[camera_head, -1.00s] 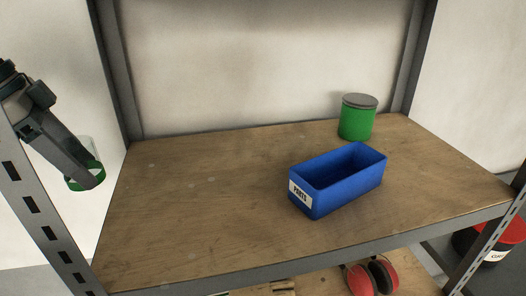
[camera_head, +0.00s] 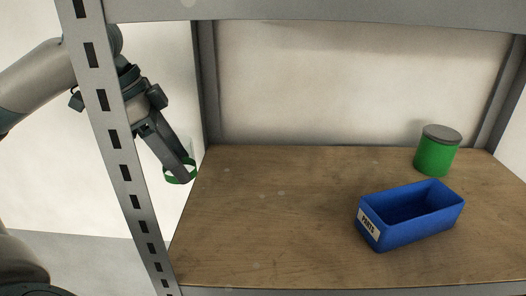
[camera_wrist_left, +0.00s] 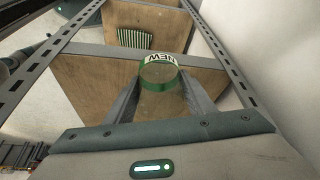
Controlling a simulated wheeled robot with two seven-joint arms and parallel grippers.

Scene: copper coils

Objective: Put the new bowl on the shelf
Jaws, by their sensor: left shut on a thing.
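The new bowl (camera_head: 169,179) is clear with a green band. In the left wrist view it also shows, with a white "NEW" label (camera_wrist_left: 159,58). My left gripper (camera_head: 181,174) is shut on it, and the two fingers (camera_wrist_left: 160,88) hold it from both sides. In the head view the bowl is just outside the left edge of the wooden shelf (camera_head: 270,220), apart from the board as far as I can tell. The fingers partly hide the bowl. My right gripper is not in view.
On the shelf's right side stand a blue bin (camera_head: 404,226) labelled "PARTS" and a green can (camera_head: 435,157) with a grey lid behind it. The left half is bare. A slotted grey post (camera_head: 112,120) crosses in front of my left arm. A striped thing (camera_wrist_left: 148,38) shows in the wrist view.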

